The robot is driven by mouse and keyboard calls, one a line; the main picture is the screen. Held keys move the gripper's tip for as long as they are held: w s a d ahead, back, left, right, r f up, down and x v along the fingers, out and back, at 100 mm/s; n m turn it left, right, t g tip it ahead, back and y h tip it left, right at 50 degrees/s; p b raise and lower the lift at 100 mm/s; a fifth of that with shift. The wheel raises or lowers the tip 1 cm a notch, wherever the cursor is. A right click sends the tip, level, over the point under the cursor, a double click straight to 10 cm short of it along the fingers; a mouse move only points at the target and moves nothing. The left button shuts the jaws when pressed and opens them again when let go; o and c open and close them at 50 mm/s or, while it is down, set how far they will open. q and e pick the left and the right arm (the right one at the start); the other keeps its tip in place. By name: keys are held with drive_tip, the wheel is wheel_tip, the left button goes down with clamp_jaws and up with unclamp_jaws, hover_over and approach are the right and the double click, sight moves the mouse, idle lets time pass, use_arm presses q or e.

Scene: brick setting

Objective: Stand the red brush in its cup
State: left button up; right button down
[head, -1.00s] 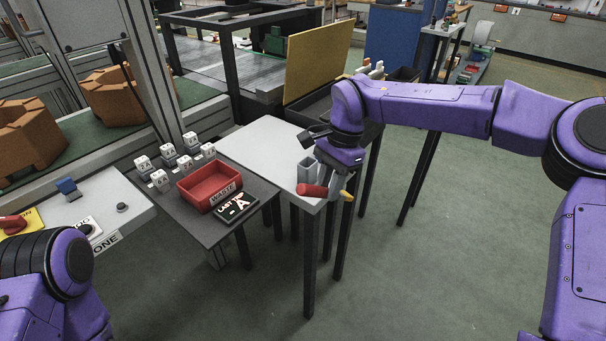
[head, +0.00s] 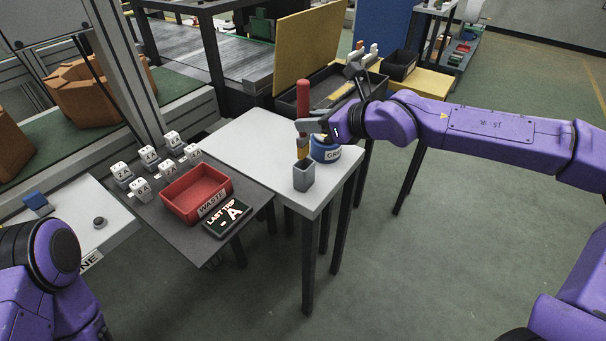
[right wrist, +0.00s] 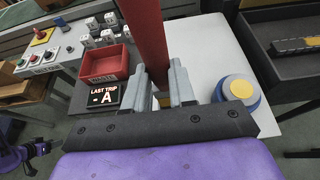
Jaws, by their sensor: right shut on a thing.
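The red brush (head: 303,100) is upright in the head view, red handle up and yellow part down. My right gripper (head: 304,126) is shut around it. The brush's lower end shows at the far rim of the grey square cup (head: 304,178); I cannot tell whether it is above, behind or slightly inside. The cup stands upright near the front of the white table (head: 258,135). In the right wrist view, the red handle (right wrist: 148,40) rises between the grey fingers; the cup is hidden there.
A blue round tin (head: 327,150) stands close behind and right of the cup. A red waste bin (head: 170,205), a sign (head: 227,218) and several white-topped blocks are on the dark table at left. A dark tray (head: 290,103) lies behind. The white table's left part is clear.

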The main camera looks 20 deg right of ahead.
sight(306, 155)
wheel_tip(306, 155, down, 10)
drive_tip(key=b, duration=0.4)
drive_tip(key=shift+r, duration=0.25)
drive_tip(key=c, duration=0.9)
unclamp_jaws()
drive_tip(key=shift+d, duration=0.1)
drive_tip(key=shift+c, duration=0.2)
drive_tip(key=shift+r, duration=0.1)
